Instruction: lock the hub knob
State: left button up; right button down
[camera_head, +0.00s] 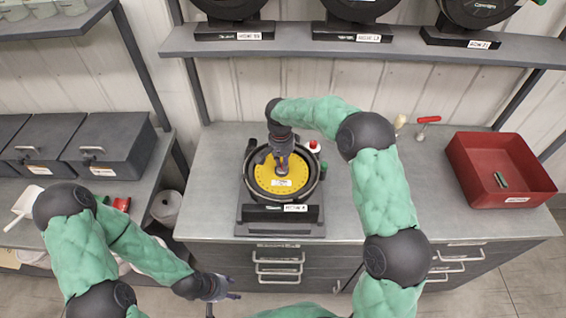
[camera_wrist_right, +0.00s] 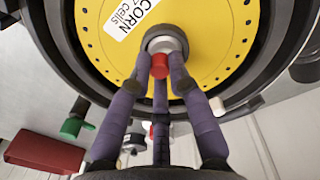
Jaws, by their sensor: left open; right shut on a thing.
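The seed meter (camera_head: 250,195) stands on the workbench with a yellow seed plate (camera_head: 265,184) in its round black housing. The plate also fills the upper part of the right wrist view (camera_wrist_right: 215,25), with a white label that reads CORN. The hub knob (camera_wrist_right: 165,42) is grey with a red part on its near side, at the plate's centre. My right gripper (camera_wrist_right: 163,72) is shut on the hub knob, its purple fingers around it from above. In the head view the right gripper (camera_head: 283,160) hides most of the knob. My left gripper (camera_head: 222,290) is open and empty, low in front of the bench.
A red bin (camera_head: 470,150) with a small dark item stands on the bench at the right. A red-handled tool (camera_head: 428,120) lies at the back. Black meters (camera_head: 358,12) stand on the shelf above. Grey drawer boxes (camera_head: 108,145) stand on the left side bench.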

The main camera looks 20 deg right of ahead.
jog(key=c, duration=1.2)
grip_release()
jog(key=shift+o, duration=0.2)
notch_tip(320, 180, up, 12)
jog(key=shift+w+a, duration=0.2)
jog(key=shift+a, duration=0.1)
jog(key=shift+f, duration=0.1)
